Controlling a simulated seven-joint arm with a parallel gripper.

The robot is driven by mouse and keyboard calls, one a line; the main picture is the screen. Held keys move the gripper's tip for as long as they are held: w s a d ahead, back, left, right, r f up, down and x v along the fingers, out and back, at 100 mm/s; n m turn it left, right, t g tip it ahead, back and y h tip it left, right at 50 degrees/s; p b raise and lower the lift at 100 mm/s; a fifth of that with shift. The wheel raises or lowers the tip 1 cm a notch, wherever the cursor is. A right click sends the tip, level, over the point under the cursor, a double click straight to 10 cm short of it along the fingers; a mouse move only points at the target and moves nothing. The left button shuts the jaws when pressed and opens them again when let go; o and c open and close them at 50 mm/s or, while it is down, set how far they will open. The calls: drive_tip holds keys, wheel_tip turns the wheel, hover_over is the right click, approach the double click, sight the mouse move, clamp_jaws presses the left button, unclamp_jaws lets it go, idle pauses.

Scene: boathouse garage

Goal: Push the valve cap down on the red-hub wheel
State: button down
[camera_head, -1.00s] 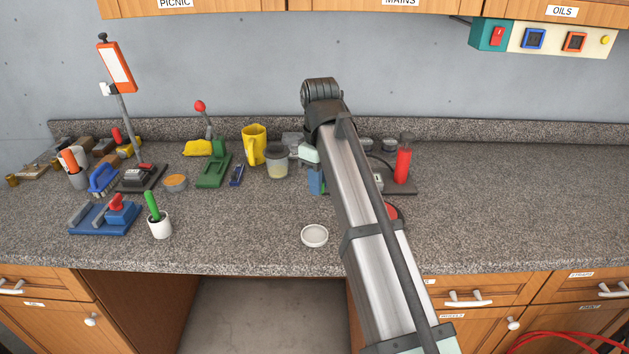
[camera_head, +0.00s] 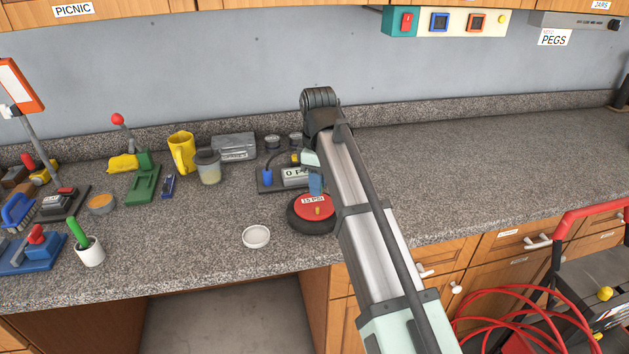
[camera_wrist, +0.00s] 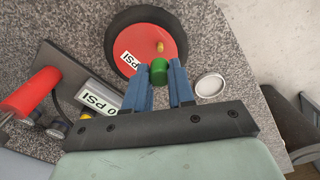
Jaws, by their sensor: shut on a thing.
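The red-hub wheel (camera_head: 318,208) lies flat on the counter with a black tyre and a 15 PSI label, partly behind my arm. It also shows in the wrist view (camera_wrist: 172,38), with a small yellow stem (camera_wrist: 160,47) on the red hub. My gripper (camera_wrist: 160,82) is shut on a small green cap (camera_wrist: 159,71) between its blue fingertips. In the wrist view the green cap appears just below the yellow stem, over the hub's edge. I cannot tell the height gap. In the head view only the blue fingers (camera_head: 316,184) show, behind the hub; the cap is hidden.
A white round lid (camera_head: 256,237) lies left of the wheel. A 0 PSI gauge block (camera_head: 295,176) stands behind it, with a red cylinder (camera_wrist: 30,92) nearby. A cup (camera_head: 207,168) and yellow mug (camera_head: 182,153) stand left. The counter at right is clear.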

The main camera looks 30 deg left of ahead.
idle(0.4)
drive_tip(key=shift+f, duration=1.6)
